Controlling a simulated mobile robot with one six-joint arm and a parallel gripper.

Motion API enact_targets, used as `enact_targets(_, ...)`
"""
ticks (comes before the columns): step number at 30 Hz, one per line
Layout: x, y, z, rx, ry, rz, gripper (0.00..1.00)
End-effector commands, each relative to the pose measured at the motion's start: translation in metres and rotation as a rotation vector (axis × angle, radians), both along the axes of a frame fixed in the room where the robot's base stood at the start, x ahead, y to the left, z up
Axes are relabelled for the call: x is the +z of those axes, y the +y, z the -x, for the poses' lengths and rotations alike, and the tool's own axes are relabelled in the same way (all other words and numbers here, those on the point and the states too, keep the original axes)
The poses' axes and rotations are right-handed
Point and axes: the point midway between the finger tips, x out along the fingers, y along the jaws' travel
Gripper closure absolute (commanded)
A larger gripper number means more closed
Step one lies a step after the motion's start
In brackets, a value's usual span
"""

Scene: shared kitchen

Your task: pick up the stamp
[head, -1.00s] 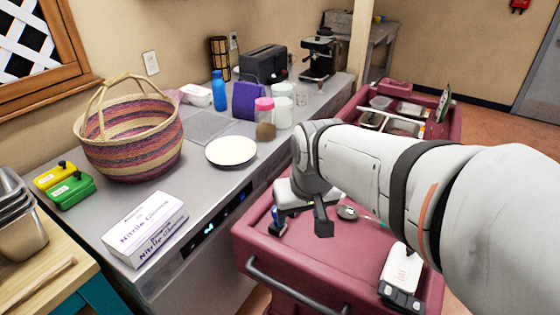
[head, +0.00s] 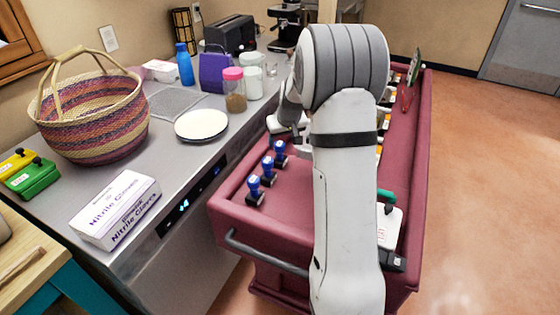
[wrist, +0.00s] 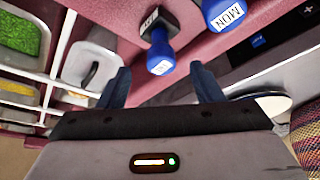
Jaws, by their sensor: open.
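Three stamps with blue handles and black bases stand in a row on the maroon cart top: the front one (head: 254,190), the middle one (head: 268,168) and the back one (head: 280,152). In the wrist view, one stamp (wrist: 158,45) shows just beyond the gap between my fingers, and another, labelled MON (wrist: 228,15), is further right, cut off by the top edge. My gripper (wrist: 160,86) is open and empty, with no finger touching a stamp. In the head view my arm hides most of the gripper, which is near the back stamp.
The maroon cart (head: 290,225) has a raised rim. A white tray (wrist: 50,62) with compartments lies left in the wrist view. A white device (head: 389,226) is at the cart's right. The counter beside it holds a white plate (head: 201,125), jars, a basket (head: 95,120) and a glove box (head: 116,208).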

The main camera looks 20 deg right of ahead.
Motion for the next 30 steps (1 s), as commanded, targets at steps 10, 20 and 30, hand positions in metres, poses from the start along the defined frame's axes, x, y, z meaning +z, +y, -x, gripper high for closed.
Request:
enact_targets(10, -0.033, 0.002, -0.02, 0.001, 0.004, -0.002, 0.41)
enact_targets(20, -0.06, 0.002, -0.032, 0.002, 0.001, 0.001, 0.41)
enact_targets(30, -0.06, 0.002, -0.032, 0.002, 0.002, 0.0, 0.55)
